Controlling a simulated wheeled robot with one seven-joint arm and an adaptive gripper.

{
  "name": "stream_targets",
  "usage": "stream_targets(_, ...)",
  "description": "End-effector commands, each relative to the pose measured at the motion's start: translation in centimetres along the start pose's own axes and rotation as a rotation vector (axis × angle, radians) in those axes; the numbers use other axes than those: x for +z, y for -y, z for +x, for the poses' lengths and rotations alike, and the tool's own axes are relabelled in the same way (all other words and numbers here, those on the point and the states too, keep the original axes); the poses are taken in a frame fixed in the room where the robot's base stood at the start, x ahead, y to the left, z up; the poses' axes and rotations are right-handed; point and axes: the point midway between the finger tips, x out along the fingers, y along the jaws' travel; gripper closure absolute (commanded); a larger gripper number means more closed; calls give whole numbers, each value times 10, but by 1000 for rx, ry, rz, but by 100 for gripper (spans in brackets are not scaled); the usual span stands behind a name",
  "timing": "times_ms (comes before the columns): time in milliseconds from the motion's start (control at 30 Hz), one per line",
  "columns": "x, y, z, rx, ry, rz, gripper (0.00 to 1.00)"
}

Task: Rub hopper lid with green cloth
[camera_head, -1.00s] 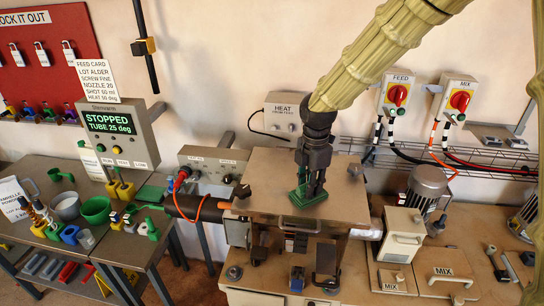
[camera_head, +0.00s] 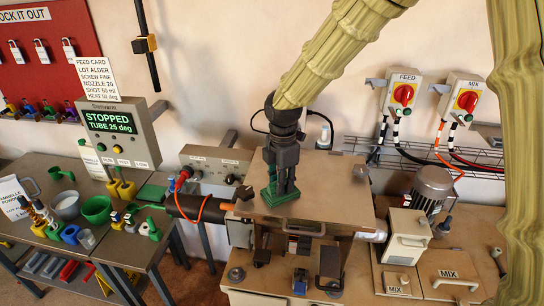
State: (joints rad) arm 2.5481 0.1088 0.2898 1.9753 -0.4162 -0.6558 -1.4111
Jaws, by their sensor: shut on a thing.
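My gripper (camera_head: 279,190) points down over the left part of the hopper lid (camera_head: 322,190), a flat metal top in the middle of the picture. It is shut on the green cloth (camera_head: 281,195), a small dark green folded piece below the fingertips. The cloth appears to touch the lid surface; exact contact is hard to tell. The arm hides part of the wall and the lid's back left area.
A latch (camera_head: 304,228) and handle parts line the lid's front edge. A knob (camera_head: 361,171) stands at its right. A motor (camera_head: 430,187) and a beige box (camera_head: 406,236) stand further right. A screen reading STOPPED (camera_head: 110,122) is at left.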

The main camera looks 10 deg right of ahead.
Motion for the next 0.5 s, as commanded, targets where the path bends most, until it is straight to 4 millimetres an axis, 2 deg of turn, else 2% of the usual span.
stream_targets(167, -10, -4, 1, 0, 0, 5, 100)
stream_targets(300, -9, -5, -19, 5, -1, 9, 100)
stream_targets(500, -7, -3, -36, 3, -1, 14, 100)
